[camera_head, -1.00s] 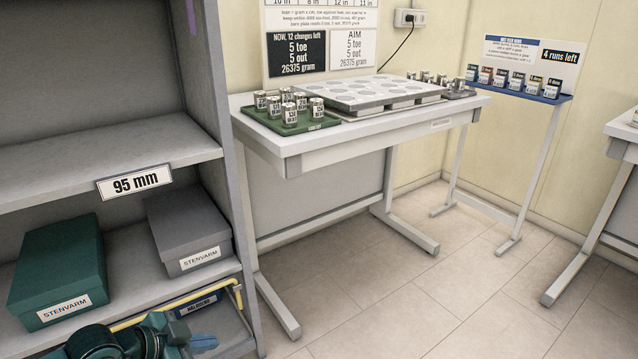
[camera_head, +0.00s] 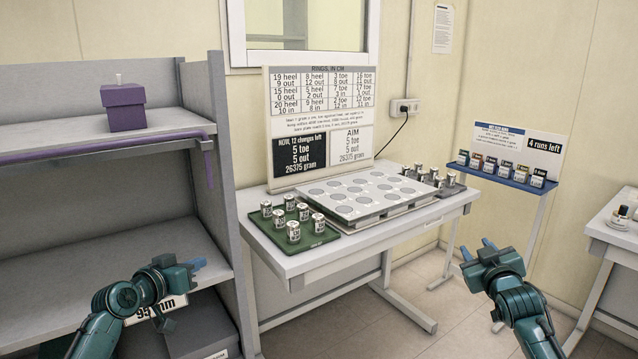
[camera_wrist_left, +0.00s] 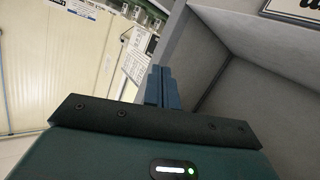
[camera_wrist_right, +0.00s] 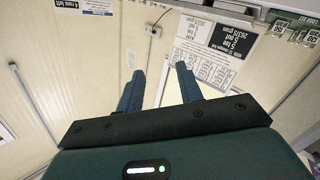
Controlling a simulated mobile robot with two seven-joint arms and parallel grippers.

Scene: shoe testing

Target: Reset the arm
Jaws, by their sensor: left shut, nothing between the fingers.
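My left gripper (camera_head: 194,266) is in front of the grey shelf unit at the left in the head view. Its blue fingers are together with nothing between them, as the left wrist view (camera_wrist_left: 163,88) also shows. My right gripper (camera_head: 478,250) is raised in front of the floor to the right of the white table. Its fingers stand apart and empty in the right wrist view (camera_wrist_right: 158,88). Both arms reach up from the lower edge of the head view, and neither gripper touches anything that I can see.
The grey shelf unit (camera_head: 90,230) is close to my left gripper; a purple box (camera_head: 124,108) sits on it. The white table (camera_head: 318,262) carries a green tray (camera_head: 262,228) of metal cans and a plate with round discs (camera_head: 345,208). A blue rack (camera_head: 505,180) stands behind right.

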